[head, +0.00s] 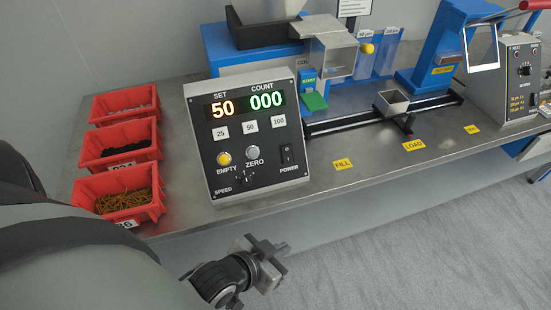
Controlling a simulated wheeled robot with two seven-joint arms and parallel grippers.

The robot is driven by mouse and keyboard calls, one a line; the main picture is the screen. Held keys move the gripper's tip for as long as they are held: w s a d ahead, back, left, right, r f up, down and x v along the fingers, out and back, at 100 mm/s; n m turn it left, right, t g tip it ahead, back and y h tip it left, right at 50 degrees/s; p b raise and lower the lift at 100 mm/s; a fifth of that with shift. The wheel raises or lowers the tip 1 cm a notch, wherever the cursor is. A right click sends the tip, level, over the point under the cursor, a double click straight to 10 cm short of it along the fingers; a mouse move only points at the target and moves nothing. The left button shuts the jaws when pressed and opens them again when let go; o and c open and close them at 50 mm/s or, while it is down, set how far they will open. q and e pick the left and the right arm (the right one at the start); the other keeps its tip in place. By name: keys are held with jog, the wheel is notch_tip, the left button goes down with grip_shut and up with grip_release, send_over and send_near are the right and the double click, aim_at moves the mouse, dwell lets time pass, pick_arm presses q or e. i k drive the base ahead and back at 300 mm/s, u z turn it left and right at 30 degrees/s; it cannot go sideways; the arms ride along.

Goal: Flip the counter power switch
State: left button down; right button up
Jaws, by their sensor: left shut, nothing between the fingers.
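The counter (258,130) is a grey box with a sloped black front panel on the metal bench. Its display is lit and reads SET 50 and COUNT 000. The power switch (287,154), a small black rocker, sits at the panel's lower right above the label POWER. Which side of the rocker is pressed is too small to tell. My left gripper (264,260) is shut and empty in front of the bench edge, lower in the picture than the counter and apart from it. My right gripper is not in view.
Three red bins (160,197) with small parts stand left of the counter. To the right are a rail with a small cup (391,103), a blue press (437,60) and a grey control box (503,80). The bench front (330,205) by the FILL label is clear.

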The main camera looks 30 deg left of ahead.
aim_at(287, 153)
jog(key=k, duration=0.2)
jog(key=z, duration=1.05)
jog(key=i, duration=0.9)
jog(key=u, duration=2.15)
